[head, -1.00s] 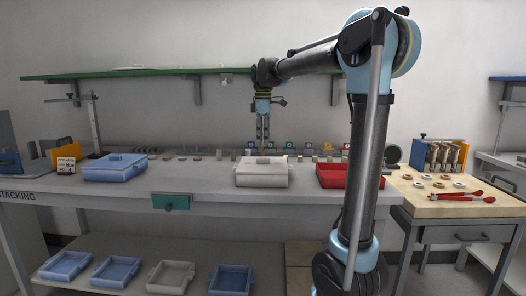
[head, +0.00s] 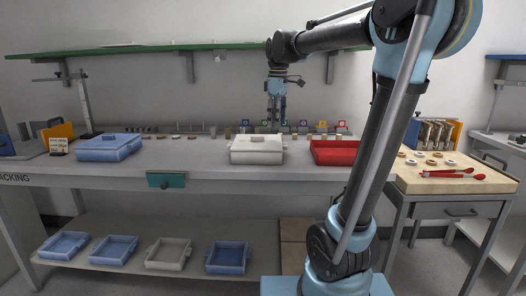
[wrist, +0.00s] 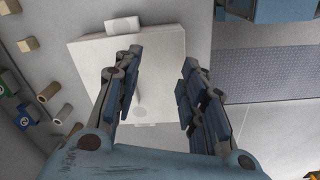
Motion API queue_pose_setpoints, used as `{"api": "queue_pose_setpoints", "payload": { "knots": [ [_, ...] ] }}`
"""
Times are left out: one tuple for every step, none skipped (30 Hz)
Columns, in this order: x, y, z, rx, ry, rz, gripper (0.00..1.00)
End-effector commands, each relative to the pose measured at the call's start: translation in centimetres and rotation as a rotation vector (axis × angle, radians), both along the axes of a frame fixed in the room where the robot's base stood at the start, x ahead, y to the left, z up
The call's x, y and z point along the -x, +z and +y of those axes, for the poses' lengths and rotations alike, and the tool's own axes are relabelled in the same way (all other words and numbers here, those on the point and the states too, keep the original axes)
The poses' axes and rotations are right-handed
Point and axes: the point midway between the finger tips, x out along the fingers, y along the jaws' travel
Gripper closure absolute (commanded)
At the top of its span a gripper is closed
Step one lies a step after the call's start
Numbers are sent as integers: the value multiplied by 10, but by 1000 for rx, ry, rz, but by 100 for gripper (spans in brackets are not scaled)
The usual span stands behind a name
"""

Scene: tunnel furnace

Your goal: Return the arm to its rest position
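My gripper (head: 276,122) hangs pointing down above the back of the long grey workbench (head: 200,160), close to the white lidded box (head: 257,149). In the wrist view my gripper (wrist: 160,95) has its two blue-padded fingers spread apart with nothing between them. The white box (wrist: 85,60) lies below the fingers there, apart from them. My arm reaches from the lower right, up and over to the left.
A blue lidded box (head: 108,147) and a red tray (head: 335,153) stand on the bench. Small parts line its back. Several trays sit on the lower shelf (head: 200,238). A green shelf (head: 150,49) is above. A wooden-topped table (head: 450,179) holds rings and red-handled pliers (head: 447,174).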

Motion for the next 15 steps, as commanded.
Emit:
{"api": "queue_pose_setpoints", "payload": {
  "knots": [
    [13, -9, -12, -4, -51, -6, 62],
    [20, -14, -18, -6, -83, -9, 62],
    [29, -21, -25, -9, -124, -15, 62],
    [36, -26, -31, -11, -157, -18, 62],
    [43, -32, -37, -14, -189, -22, 62],
    [52, -39, -44, -17, -231, -27, 62],
    [60, -45, -49, -20, -262, -30, 62],
    [66, -51, -54, -23, -295, -34, 62],
    [76, -59, -60, -26, -337, -39, 62],
    [83, -66, -65, -29, -369, -43, 62],
    [90, -73, -70, -32, -401, -46, 62],
    [99, -82, -76, -35, -443, -50, 62],
    [107, -89, -80, -38, -474, -54, 62],
    [114, -95, -84, -42, -506, -58, 62],
    [123, -105, -90, -46, -549, -62, 62]
  ]
}}
